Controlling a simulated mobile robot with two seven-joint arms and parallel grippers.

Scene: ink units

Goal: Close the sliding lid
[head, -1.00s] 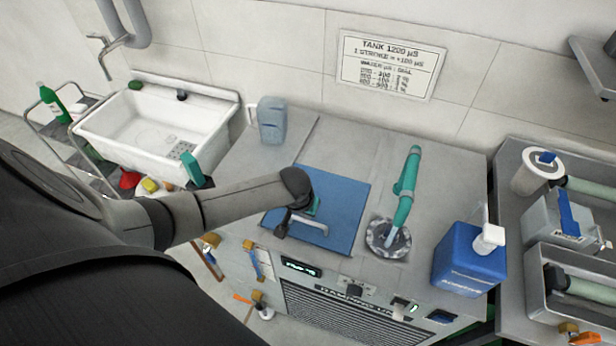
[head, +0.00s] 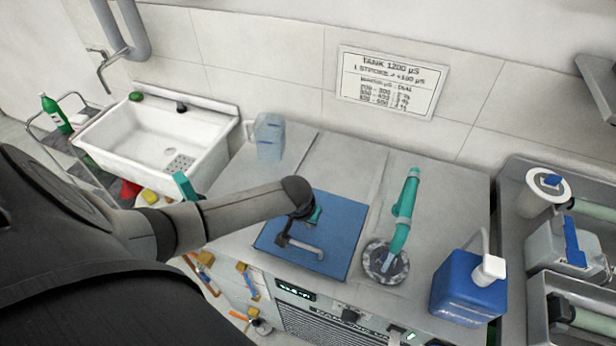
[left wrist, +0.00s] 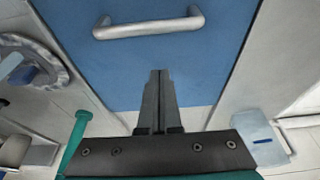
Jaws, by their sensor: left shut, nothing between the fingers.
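The blue lid (head: 345,225) lies flat in the grey worktop, its pale bar handle (head: 307,250) near the front edge. No open gap shows beside it in the head view; my arm hides part of it. My left gripper (head: 286,236) is over the lid by the handle's left end, pointing down. In the left wrist view its fingers (left wrist: 160,75) are shut and empty over the blue lid (left wrist: 225,50). The handle (left wrist: 148,26) lies ahead of the fingertips, with blue surface between them in the picture. My right gripper is not in view.
A teal hand pump (head: 404,210) stands right of the lid. A blue bottle (head: 467,285) stands further right, and a translucent jug (head: 269,137) behind left. A white sink (head: 155,135) is at the left. The worktop behind the lid is clear.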

